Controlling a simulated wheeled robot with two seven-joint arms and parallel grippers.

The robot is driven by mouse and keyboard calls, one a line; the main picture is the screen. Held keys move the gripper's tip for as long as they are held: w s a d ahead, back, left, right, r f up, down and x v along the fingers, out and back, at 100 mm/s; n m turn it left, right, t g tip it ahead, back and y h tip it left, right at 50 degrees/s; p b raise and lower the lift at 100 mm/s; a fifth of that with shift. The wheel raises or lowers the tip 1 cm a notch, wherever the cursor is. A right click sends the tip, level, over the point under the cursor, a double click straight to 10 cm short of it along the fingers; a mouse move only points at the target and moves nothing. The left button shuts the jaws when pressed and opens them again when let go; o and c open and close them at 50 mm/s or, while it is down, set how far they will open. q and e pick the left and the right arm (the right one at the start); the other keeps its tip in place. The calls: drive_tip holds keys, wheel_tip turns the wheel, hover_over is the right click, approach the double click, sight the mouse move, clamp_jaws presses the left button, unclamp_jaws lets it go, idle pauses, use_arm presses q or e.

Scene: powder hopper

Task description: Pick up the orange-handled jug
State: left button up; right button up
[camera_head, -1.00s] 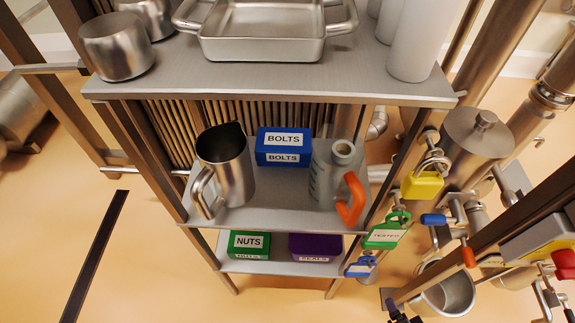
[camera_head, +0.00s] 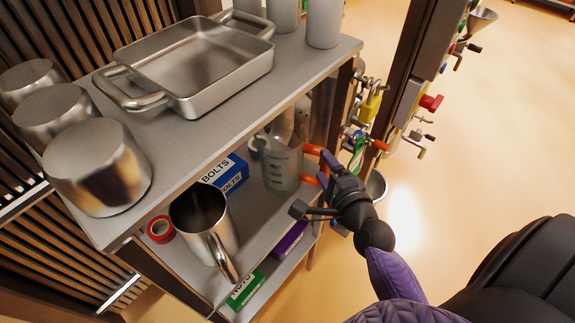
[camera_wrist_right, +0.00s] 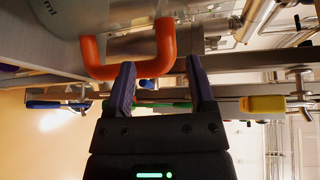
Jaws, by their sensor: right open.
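The grey, semi-clear jug (camera_head: 280,168) with measuring marks stands on the middle shelf, with its orange handle (camera_head: 311,150) facing the right side. In the right wrist view the jug body (camera_wrist_right: 80,14) is at the top left and its U-shaped handle (camera_wrist_right: 167,42) hangs just ahead of the fingers. My right gripper (camera_head: 318,187) is beside the handle, and it also shows in the right wrist view (camera_wrist_right: 160,70). It is open and empty. Its left finger overlaps the handle's outer bar in that view; contact cannot be told. My left gripper is out of view.
A steel pitcher (camera_head: 204,222), a red tape roll (camera_head: 160,229) and a blue BOLTS box (camera_head: 228,172) share the jug's shelf. The upper shelf (camera_head: 215,128) overhangs them. A post with padlocks (camera_head: 371,106) stands right of the jug.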

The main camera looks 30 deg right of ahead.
sight(317, 154)
drive_tip(key=x, duration=0.3)
drive_tip(key=b+x, duration=0.1)
drive_tip(key=x, duration=0.1)
drive_tip(key=shift+w+d+r, duration=0.1)
drive_tip(key=shift+w+r, duration=0.15)
drive_tip(key=shift+w, duration=0.1)
clamp_jaws()
idle(0.9)
